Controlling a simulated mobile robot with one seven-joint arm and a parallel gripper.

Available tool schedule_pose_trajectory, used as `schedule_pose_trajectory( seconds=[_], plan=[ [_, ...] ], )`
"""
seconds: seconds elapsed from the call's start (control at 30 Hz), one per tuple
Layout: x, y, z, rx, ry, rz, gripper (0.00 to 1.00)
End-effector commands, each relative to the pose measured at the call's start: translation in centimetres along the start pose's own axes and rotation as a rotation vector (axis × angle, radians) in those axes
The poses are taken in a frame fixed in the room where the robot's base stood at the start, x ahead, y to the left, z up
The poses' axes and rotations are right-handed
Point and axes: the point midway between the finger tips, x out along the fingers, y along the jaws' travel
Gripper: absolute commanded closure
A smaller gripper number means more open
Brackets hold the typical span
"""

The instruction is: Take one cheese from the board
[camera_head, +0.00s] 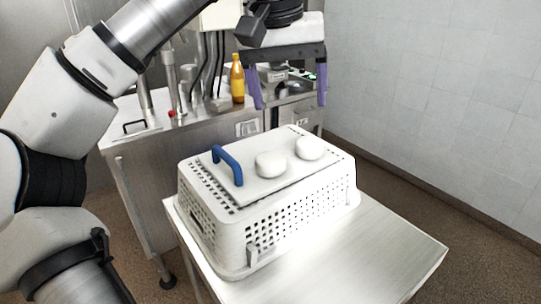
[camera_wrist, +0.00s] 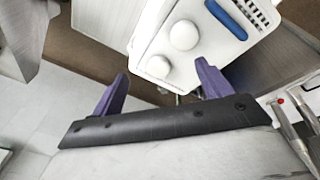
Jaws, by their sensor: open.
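Two round white cheeses lie on a white board (camera_head: 246,187) with a blue handle (camera_head: 228,165). The left cheese (camera_head: 271,164) is nearer the handle; the right cheese (camera_head: 310,148) is nearer the board's far right end. The board lies on top of an upturned white perforated basket (camera_head: 290,213). My gripper (camera_head: 291,106), with purple fingers, is open and empty above and behind the board. In the wrist view the larger cheese (camera_wrist: 184,35) and the smaller-looking cheese (camera_wrist: 158,67) show beyond the fingers (camera_wrist: 161,80), apart from them.
The basket stands on a pale table (camera_head: 390,245) with free room at its right and front. Behind is a steel counter (camera_head: 180,140) with pipes and a yellow-orange bottle (camera_head: 238,80). A tiled wall (camera_head: 440,90) is on the right.

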Motion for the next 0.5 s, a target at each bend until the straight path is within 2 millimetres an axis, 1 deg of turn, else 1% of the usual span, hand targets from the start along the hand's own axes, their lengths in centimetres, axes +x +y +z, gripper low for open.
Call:
schedule_pose_trajectory(
  seconds=[0.03, 0.1, 0.2, 0.27, 0.5],
  plan=[
    [-0.5, -0.8, -0.2, 0.004, -0.010, -0.053, 0.22],
    [-0.6, -1.6, -0.2, 0.012, -0.024, -0.100, 0.22],
    [-0.2, -2.3, -0.3, 0.018, -0.034, -0.129, 0.22],
    [0.7, -2.5, -0.2, 0.021, -0.038, -0.132, 0.22],
    [5.1, -3.0, -0.1, 0.022, -0.037, -0.128, 0.22]
  ],
)
